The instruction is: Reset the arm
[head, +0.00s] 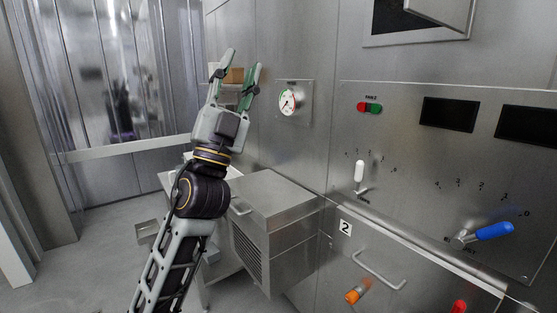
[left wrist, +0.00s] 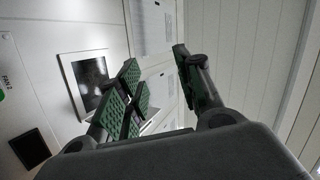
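My left arm rises from the bottom of the head view. My left gripper (head: 238,78) points upward in front of the steel wall. Its two green-padded fingers are spread apart, with nothing held between them. In the left wrist view the fingers (left wrist: 160,90) also stand apart with a clear gap. My right gripper is not in view.
A steel control panel (head: 400,150) on the right has a white lever (head: 359,172), a blue-handled lever (head: 492,231) and red and green buttons (head: 369,107). A round gauge (head: 288,102) is right of the gripper. A steel box (head: 268,205) stands below. Floor shows at left.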

